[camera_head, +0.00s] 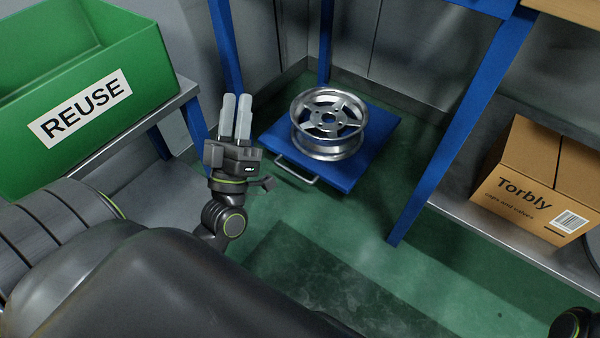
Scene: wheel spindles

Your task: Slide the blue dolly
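The blue dolly (345,178) is a flat blue platform low on the green floor, under a blue-legged bench. A silver wheel rim (330,122) lies flat on it and covers much of its top. A pale metal handle (296,170) sticks out from the dolly's front left edge. My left gripper (237,98) is left of the dolly and apart from it and the handle. Its two light grey fingers point up the picture, close together with nothing between them.
A green REUSE bin (50,165) stands on a grey shelf at the left. A Torbly carton (530,190) sits on a metal shelf at the right. Blue bench legs (460,125) flank the dolly. The green floor (400,285) in front is clear.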

